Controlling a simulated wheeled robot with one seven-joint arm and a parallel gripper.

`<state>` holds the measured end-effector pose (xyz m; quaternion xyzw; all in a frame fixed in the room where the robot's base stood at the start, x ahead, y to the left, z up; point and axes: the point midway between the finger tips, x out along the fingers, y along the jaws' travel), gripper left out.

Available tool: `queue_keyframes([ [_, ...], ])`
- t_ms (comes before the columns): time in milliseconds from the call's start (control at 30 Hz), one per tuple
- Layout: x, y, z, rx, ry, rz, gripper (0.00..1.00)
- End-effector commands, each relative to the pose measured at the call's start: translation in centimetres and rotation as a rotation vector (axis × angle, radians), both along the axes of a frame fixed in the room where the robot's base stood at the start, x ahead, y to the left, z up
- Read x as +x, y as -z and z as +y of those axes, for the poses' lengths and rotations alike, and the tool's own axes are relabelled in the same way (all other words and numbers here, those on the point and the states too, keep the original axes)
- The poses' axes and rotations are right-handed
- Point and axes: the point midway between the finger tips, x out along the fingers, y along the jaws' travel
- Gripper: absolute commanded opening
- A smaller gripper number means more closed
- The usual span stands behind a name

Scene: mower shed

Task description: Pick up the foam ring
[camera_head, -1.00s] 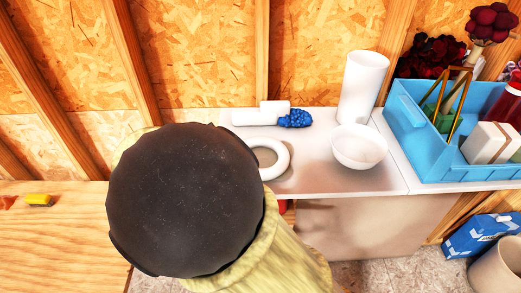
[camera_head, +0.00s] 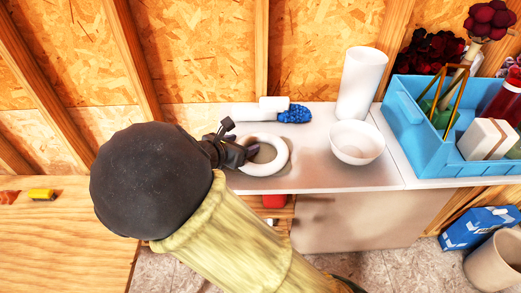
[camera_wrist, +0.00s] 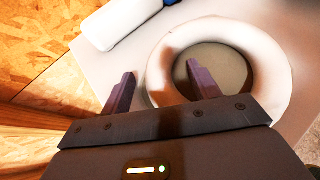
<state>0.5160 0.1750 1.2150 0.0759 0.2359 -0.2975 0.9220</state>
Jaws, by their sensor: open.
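The foam ring (camera_head: 284,157) is a white ring lying flat on the white countertop, left of a white bowl. It also shows in the wrist view (camera_wrist: 272,50), large and close. My gripper (camera_head: 247,150) is at the ring's left side. In the wrist view my gripper (camera_wrist: 160,82) is open, with two dark fingers apart. The right finger appears over the ring's hole and the left finger outside it, with the ring's left side between them. Nothing is held. I cannot tell how high the fingertips are above the counter.
A blue-ended white brush (camera_head: 294,114) and a white cylinder lie behind the ring. A tall white cylinder (camera_head: 361,82) and a white bowl (camera_head: 357,143) stand to its right. A blue crate (camera_head: 411,118) is farther right. A wooden wall rises behind.

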Motion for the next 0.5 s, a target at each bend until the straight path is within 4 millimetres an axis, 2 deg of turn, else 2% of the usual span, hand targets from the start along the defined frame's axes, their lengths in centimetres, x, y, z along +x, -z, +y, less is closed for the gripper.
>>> queue_keyframes([
  [467, -0.03, 0.01, 0.05, 0.000, -0.001, 0.000, 0.61],
  [500, -0.03, 0.01, 0.05, 0.000, -0.001, 0.000, 0.55],
])
